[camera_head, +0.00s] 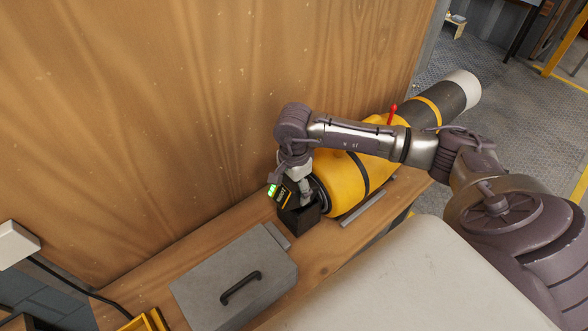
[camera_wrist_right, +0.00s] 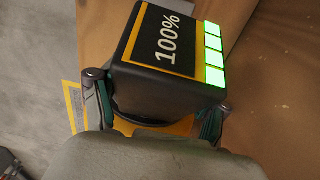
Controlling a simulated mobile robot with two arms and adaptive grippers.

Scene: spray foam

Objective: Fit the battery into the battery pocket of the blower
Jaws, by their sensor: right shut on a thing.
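The blower (camera_head: 345,180) is a yellow cylinder with black bands and a pale nozzle end, lying on the bench. A dark open-topped box, apparently its battery pocket (camera_head: 300,220), is at its near left end. The battery (camera_head: 281,193) is black with a yellow-edged label and green lights. My right gripper (camera_head: 300,184) is shut on it, tilted, right over the dark box. I cannot tell if its lower end is inside. In the right wrist view the battery (camera_wrist_right: 165,50) sits between both fingers, reading 100% with green bars lit. My left gripper is not in view.
A grey case with a black handle (camera_head: 235,280) stands on the wooden bench to the left of the blower. A wooden wall (camera_head: 190,100) rises close behind. A red lever (camera_head: 392,113) sticks up from the blower. A yellow object (camera_head: 145,321) is at the bottom left.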

